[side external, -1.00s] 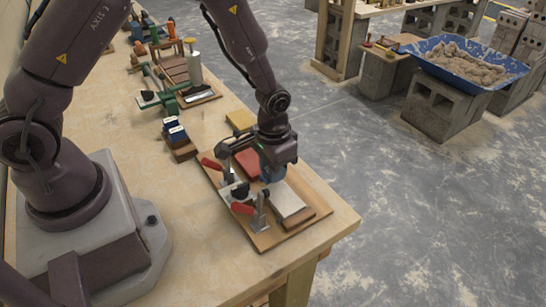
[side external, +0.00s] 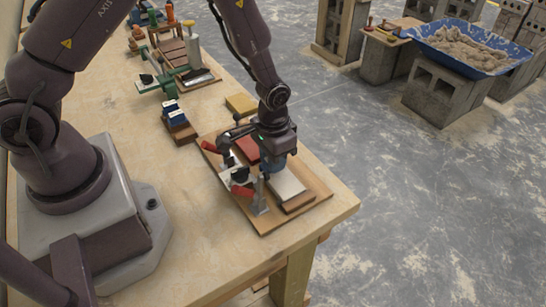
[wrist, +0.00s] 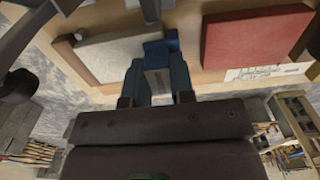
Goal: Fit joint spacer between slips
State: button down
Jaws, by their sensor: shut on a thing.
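My gripper (side external: 268,155) is shut on a blue joint spacer (wrist: 163,46) and points down at the wooden jig board (side external: 318,189). The grey slip (side external: 287,183) lies on the board to the right of the gripper, and the red slip (side external: 246,148) lies on its other side. In the wrist view the spacer sits between the grey slip (wrist: 118,52) and the red slip (wrist: 256,38). It is close beside the grey slip, with a visible gap to the red one. The fingers hide its lower part, so I cannot tell whether it is seated.
Toggle clamps with red handles (side external: 242,191) stand along the board's near side, close to my gripper. The bench edge runs close on the right.

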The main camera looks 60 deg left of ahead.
jog(key=shift+f, duration=0.1)
jog(key=shift+c, duration=2.1)
grip_release()
jog(key=shift+r, duration=3.5)
